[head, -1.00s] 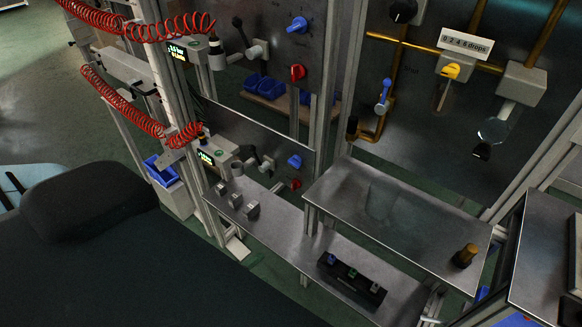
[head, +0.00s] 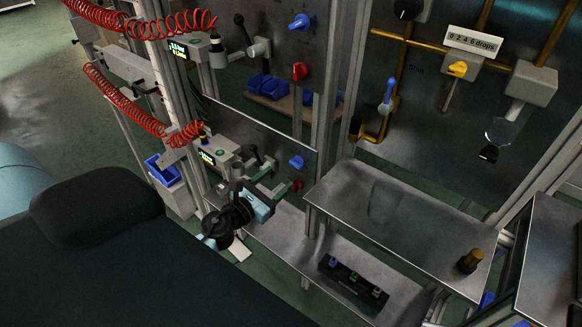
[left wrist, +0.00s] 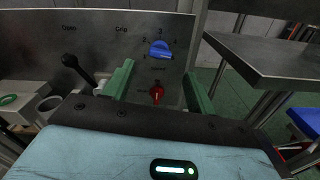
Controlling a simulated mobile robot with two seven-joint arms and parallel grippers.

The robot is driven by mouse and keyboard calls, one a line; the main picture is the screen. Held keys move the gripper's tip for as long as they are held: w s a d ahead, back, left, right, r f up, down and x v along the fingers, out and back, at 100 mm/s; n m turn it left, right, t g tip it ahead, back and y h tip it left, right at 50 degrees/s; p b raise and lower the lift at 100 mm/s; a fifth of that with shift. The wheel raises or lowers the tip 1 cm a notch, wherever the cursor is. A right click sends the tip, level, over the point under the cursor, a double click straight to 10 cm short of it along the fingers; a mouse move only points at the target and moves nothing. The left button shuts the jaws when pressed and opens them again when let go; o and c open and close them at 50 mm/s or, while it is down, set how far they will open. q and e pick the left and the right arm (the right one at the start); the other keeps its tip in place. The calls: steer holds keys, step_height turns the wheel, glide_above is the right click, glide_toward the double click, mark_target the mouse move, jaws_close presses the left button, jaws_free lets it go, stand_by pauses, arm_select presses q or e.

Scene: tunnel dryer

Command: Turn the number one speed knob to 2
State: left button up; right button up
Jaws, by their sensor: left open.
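A blue knob (head: 297,162) is on the lower grey panel. It also shows in the left wrist view (left wrist: 160,50), with numbers around it; its exact setting is too small to tell. A red knob (left wrist: 157,94) is below it. A second blue knob (head: 299,22) is on the upper panel; I cannot read which knob is number one. My left gripper (head: 273,183) is open and empty in front of the lower panel. In the left wrist view its green fingers (left wrist: 159,72) appear either side of the knob column, with no visible contact. My right gripper is not in view.
A black lever (left wrist: 78,68) stands left of the fingers. A metal shelf (head: 340,200) juts out at the right, and a lower ledge (head: 285,237) runs below the panel. Red coiled hoses (head: 125,100) hang at the left.

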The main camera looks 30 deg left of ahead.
mark_target(294, 165)
arm_select(q)
steer(key=w, duration=0.6)
steer(key=shift+d+r, duration=0.1)
steer(key=shift+d, duration=0.15)
steer(key=shift+w, duration=0.5)
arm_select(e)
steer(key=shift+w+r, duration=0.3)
arm_select(q)
steer(key=shift+c, duration=0.5)
steer(key=c, duration=0.9)
